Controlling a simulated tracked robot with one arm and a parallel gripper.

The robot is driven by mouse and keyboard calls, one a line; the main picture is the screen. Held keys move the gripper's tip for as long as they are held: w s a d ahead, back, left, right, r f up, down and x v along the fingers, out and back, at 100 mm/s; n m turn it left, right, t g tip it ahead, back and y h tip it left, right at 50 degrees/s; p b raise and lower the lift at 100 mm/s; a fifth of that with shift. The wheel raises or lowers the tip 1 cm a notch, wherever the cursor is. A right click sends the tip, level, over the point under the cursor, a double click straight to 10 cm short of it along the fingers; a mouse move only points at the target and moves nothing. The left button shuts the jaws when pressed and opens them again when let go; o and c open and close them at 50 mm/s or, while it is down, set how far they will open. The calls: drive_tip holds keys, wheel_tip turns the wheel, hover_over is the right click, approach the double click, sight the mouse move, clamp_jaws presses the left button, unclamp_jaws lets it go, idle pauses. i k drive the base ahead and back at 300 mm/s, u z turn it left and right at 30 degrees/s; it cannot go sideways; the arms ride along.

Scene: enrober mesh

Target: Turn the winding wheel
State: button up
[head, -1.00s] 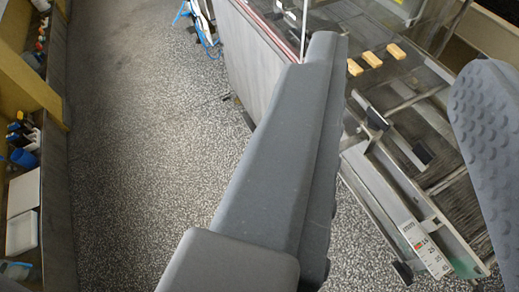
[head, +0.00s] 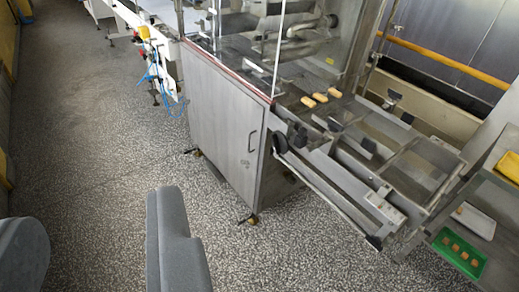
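A dark round wheel (head: 279,143) sits on the near side of the steel machine (head: 225,125), at the corner where the cabinet meets the mesh conveyor frame. It is small in the head view, and I take it to be the winding wheel. My gripper (head: 95,220) shows its two grey fingers at the bottom left, wide apart, with only floor between them. It is open and empty. The fingers appear to the left of and below the wheel, touching nothing. The lower parts of both fingers are cut off by the picture edge.
The conveyor frame (head: 345,190) juts toward the lower right. Several tan bars (head: 320,97) lie on the mesh. A green tray (head: 459,253) and a white tray (head: 473,220) are at the right. Blue tubing hangs near the cabinet. The speckled floor (head: 100,150) is clear at left.

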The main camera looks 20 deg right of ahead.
sight(280, 142)
drive_tip(key=u, duration=0.3)
drive_tip(key=i, duration=1.55)
drive_tip(key=z, duration=0.45)
